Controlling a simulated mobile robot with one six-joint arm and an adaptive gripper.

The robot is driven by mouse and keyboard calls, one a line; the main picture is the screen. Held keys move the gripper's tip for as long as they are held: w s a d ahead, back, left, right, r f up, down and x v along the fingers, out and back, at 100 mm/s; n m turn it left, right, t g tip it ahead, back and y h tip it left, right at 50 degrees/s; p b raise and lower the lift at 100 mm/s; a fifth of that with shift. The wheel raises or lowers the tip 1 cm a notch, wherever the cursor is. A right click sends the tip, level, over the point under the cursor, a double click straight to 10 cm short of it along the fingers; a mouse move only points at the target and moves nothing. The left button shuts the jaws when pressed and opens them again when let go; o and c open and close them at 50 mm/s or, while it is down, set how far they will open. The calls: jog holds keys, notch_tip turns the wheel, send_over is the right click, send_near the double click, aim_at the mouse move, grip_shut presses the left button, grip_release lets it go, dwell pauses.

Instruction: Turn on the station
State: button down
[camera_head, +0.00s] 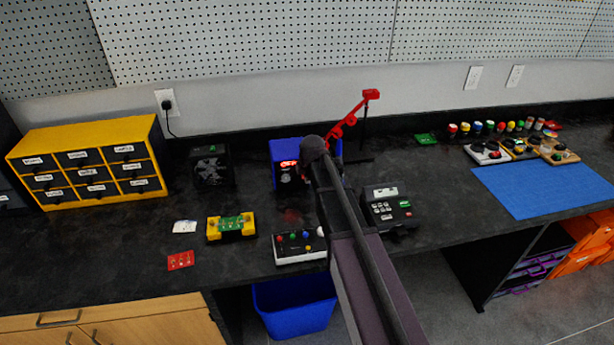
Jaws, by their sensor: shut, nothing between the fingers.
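The station (284,149) is a blue box at the back of the black bench, with a small red lit patch on its front. A red glow shows on the bench in front of it. My arm reaches in from the bottom of the view and covers the station's middle and right part. My gripper (303,176) is a small dark shape close in front of the station's face. It is shut and empty. Its fingertips are hard to make out against the dark front, and I cannot tell if they touch it. Any switch there is too small or hidden to see.
A red jointed holder (350,119) stands behind the station at right. A black fan box (211,167) stands left, a black keypad device (388,207) right. A button box (299,246) and yellow-ended board holder (231,226) lie in front. A blue mat (545,188) lies far right.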

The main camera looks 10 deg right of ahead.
jog(key=p+v, duration=0.7)
jog(key=v, duration=0.1)
jog(key=shift+r, duration=0.35)
jog(key=shift+w, duration=0.1)
jog(key=shift+s+f+g+b, duration=0.25)
jog(key=shift+f+g+b, duration=0.1)
jog(key=shift+f, duration=0.4)
jog(key=shift+f, duration=0.1)
jog(key=b+x, duration=0.9)
jog(key=x, duration=0.1)
jog(key=shift+a+b, duration=0.1)
jog(key=shift+b, duration=0.2)
jog(key=shift+w+a+f, duration=0.1)
jog(key=shift+w+f, duration=0.05)
jog(key=shift+w, duration=1.9)
